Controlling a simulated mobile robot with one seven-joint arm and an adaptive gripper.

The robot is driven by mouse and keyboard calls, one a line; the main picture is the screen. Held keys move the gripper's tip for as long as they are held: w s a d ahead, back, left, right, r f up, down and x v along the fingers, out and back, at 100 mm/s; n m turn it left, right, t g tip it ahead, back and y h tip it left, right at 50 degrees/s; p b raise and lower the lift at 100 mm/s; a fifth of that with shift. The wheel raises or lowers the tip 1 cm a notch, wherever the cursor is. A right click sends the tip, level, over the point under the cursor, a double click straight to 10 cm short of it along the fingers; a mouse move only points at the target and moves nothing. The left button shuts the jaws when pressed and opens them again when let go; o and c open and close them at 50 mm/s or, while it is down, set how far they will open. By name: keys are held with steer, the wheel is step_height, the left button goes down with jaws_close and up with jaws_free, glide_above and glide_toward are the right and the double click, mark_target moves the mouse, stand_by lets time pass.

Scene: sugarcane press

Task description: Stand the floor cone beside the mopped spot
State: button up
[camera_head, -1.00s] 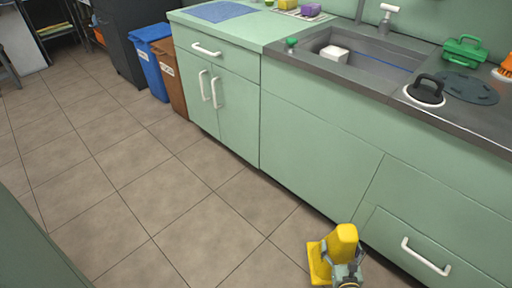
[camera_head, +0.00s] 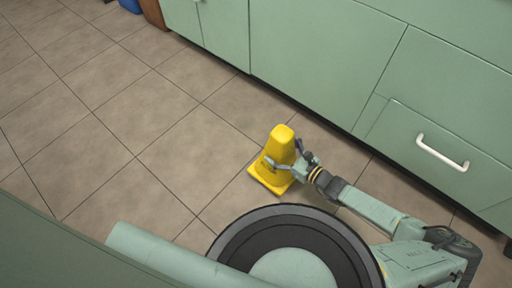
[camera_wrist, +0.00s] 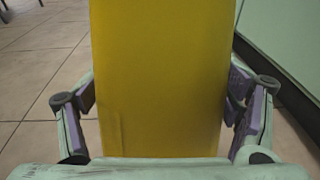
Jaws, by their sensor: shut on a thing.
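The yellow floor cone (camera_head: 275,158) stands upright, or nearly so, at the tiled floor in front of the green cabinets. I cannot tell whether its square base touches the tiles. My gripper (camera_head: 286,164) is shut on the cone from its right side in the head view. In the wrist view the cone (camera_wrist: 160,75) fills the middle, with a finger of my gripper (camera_wrist: 162,108) pressed on each side. No mopped spot can be made out on the floor in view.
Green cabinets (camera_head: 320,65) run along the right, with a white drawer handle (camera_head: 442,153) near my arm. A brown bin (camera_head: 155,12) and a blue bin (camera_head: 130,5) show at the top. The tiled floor (camera_head: 110,110) left of the cone is clear.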

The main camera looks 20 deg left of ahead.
steer(key=f+b+x, duration=0.1)
steer(key=b+x, duration=0.2)
steer(key=x, duration=0.3)
steer(key=f+b+x, duration=0.1)
steer(key=b+x, duration=0.2)
steer(key=x, duration=0.3)
steer(key=shift+s+d+f, duration=0.15)
steer(key=shift+s+f, duration=0.15)
steer(key=o, duration=1.9)
steer(key=shift+f+b, duration=0.15)
steer(key=shift+b, duration=0.15)
steer(key=p+v, duration=0.5)
steer(key=v, duration=0.7)
